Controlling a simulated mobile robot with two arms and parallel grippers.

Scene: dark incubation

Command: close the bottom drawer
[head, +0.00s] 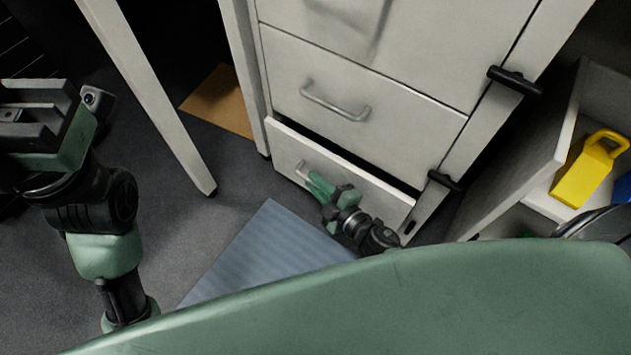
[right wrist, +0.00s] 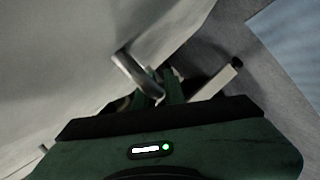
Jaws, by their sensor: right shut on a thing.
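The white bottom drawer (head: 375,194) of the cabinet stands slightly open, with a dark gap along its top edge. Its metal handle (head: 300,168) is on the left part of its front. My right gripper (head: 312,178) is at this handle, and in the right wrist view the handle (right wrist: 138,74) lies at the fingers (right wrist: 168,85). The gripper is shut on the handle, though the exact contact is partly hidden. My left gripper (head: 40,118) is raised at the left edge, away from the cabinet; its jaw gap does not show clearly.
Above is a closed drawer with its own handle (head: 335,104). A blue-grey mat (head: 262,250) lies on the floor before the cabinet. A white table leg (head: 160,110) stands left. At right, an open compartment holds a yellow container (head: 585,178). Black latches (head: 514,79) stick out on the cabinet's right side.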

